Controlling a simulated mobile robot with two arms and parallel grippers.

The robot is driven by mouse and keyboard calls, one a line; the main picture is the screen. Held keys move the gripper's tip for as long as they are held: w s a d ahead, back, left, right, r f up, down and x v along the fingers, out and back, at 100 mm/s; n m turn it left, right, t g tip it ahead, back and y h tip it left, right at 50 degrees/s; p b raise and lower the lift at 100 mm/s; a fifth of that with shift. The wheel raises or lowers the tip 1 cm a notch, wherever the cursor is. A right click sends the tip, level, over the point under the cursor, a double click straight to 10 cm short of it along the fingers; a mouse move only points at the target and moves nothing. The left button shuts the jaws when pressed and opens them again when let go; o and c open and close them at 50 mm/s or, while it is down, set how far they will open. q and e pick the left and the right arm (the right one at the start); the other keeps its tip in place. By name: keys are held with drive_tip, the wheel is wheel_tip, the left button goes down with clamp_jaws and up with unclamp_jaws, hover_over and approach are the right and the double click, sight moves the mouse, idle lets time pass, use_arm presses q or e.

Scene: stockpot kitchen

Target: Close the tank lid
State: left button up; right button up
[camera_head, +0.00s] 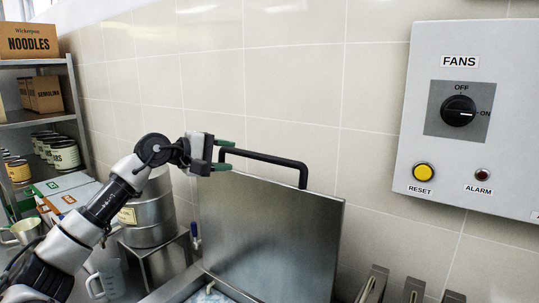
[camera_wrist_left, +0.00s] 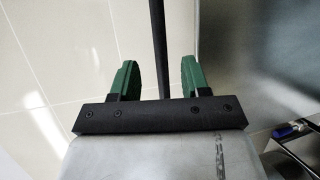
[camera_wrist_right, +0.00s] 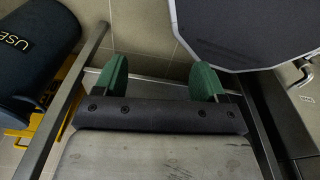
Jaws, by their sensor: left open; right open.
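The tank lid (camera_head: 270,235) is a steel panel standing raised, near upright, in front of the tiled wall. Its black bar handle (camera_head: 280,158) runs along the top edge. My left gripper (camera_head: 226,157) is open at the left end of this handle. In the left wrist view the handle bar (camera_wrist_left: 158,45) passes between the two green fingers of my left gripper (camera_wrist_left: 160,80), with gaps on both sides. My right gripper (camera_wrist_right: 167,77) is open and empty in the right wrist view, away from the lid. The tank opening below the lid is mostly cut off.
A grey control box (camera_head: 475,110) with a fan knob and buttons hangs on the wall at right. Steel pots (camera_head: 150,215) stand left of the lid, and a shelf (camera_head: 35,65) with boxes and cans is farther left. A dark bin (camera_wrist_right: 38,45) is beside my right gripper.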

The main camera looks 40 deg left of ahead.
sight(254, 154)
use_arm(q)
drive_tip(key=p+x, duration=0.3)
drive_tip(key=p, duration=0.1)
drive_tip(key=p+x, duration=0.4)
drive_tip(key=shift+w+r, duration=0.15)
drive_tip(key=shift+w, duration=0.25)
drive_tip(key=shift+p+x, duration=0.3)
drive_tip(key=shift+x, duration=0.55)
drive_tip(key=shift+d+f, duration=0.1)
drive_tip(key=shift+f, duration=0.1)
use_arm(e)
wheel_tip(254, 154, up, 9)
drive_tip(key=s, duration=0.1)
drive_tip(key=shift+s+a, duration=0.25)
drive_tip(key=shift+s, duration=0.15)
use_arm(q)
drive_tip(key=shift+s, duration=0.1)
clamp_jaws()
use_arm(e)
drive_tip(key=shift+s, duration=0.1)
